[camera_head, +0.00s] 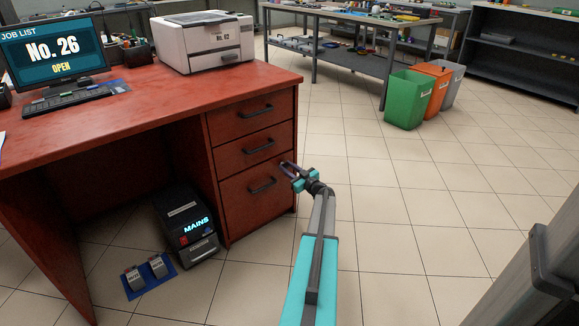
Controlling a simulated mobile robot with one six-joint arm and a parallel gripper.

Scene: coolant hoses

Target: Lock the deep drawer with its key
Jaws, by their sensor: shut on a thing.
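The deep drawer (246,210) is the lowest and tallest of three in the red desk's pedestal. Its front looks flush with the drawers above. Its dark bar handle (262,185) is free. My gripper (288,170) is at the upper right corner of the deep drawer's front, right of the handle. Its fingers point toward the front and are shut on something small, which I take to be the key. The key itself and the lock are too small or hidden behind the fingers, so I cannot tell whether the key is in the lock or turned.
The red desk (130,108) carries a monitor (54,50), a keyboard (68,100) and a printer (203,42). A black MAINS box (185,225) stands under it. Green, orange and grey bins (408,100) stand by a workbench (350,18). Tiled floor right of the desk is clear.

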